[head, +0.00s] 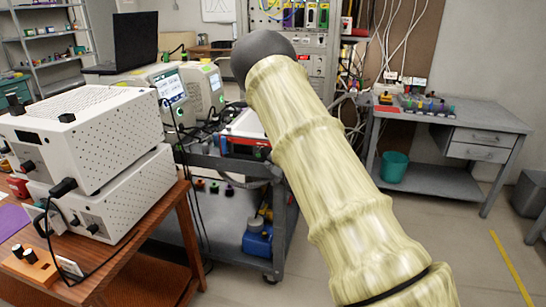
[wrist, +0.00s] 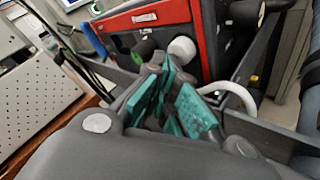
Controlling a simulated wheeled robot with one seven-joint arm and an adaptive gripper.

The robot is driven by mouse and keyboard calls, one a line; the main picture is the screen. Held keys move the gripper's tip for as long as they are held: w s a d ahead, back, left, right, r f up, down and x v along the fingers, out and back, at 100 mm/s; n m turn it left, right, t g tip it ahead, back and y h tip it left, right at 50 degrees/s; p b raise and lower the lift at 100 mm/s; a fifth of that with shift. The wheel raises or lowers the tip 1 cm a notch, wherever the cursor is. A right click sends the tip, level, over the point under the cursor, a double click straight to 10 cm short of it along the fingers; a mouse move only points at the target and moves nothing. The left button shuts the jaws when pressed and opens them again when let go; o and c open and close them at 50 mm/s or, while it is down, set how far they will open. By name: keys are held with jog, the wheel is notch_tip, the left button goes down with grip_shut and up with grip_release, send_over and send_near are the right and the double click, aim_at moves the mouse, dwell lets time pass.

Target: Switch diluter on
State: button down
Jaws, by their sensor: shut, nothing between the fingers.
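A white instrument with a red-edged front (head: 245,145) stands on the cart in the head view, partly hidden by my arm. In the wrist view, its red-edged front panel (wrist: 190,20) is close beyond my gripper (wrist: 178,95). A dark green-tinted round fitting (wrist: 143,48) and a white round fitting (wrist: 182,49) sit low on that panel. No label reads clearly, so I cannot tell for sure that this is the diluter or which part is its switch. My gripper has teal pads, is shut and empty, and looks apart from the panel. It is hidden in the head view.
Two stacked white perforated boxes (head: 95,135) stand on a wooden table (head: 150,220) at left. The dark cart (head: 215,170) carries hoses and cables beside the instrument. A white tube (wrist: 238,93) curves right of my gripper.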

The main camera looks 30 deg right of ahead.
jog(key=shift+w+d+r, duration=0.25)
jog(key=shift+d+r, duration=0.1)
jog(key=shift+d, duration=0.05)
dwell(0.4)
jog(key=shift+w+d, duration=0.2)
jog(key=shift+d, duration=0.15)
dwell(0.5)
jog(key=shift+s+f, duration=0.1)
jog(key=shift+f, duration=0.05)
jog(key=shift+s+a+f+b, duration=0.65)
jog(key=shift+s+a+f, duration=0.2)
jog(key=shift+s+f, duration=0.2)
jog(key=shift+s+a+r, duration=0.2)
jog(key=shift+s+a, duration=0.45)
jog(key=shift+a, duration=0.35)
jog(key=shift+s+a+r, duration=0.15)
jog(key=shift+s+a, duration=0.5)
jog(key=shift+a, duration=0.35)
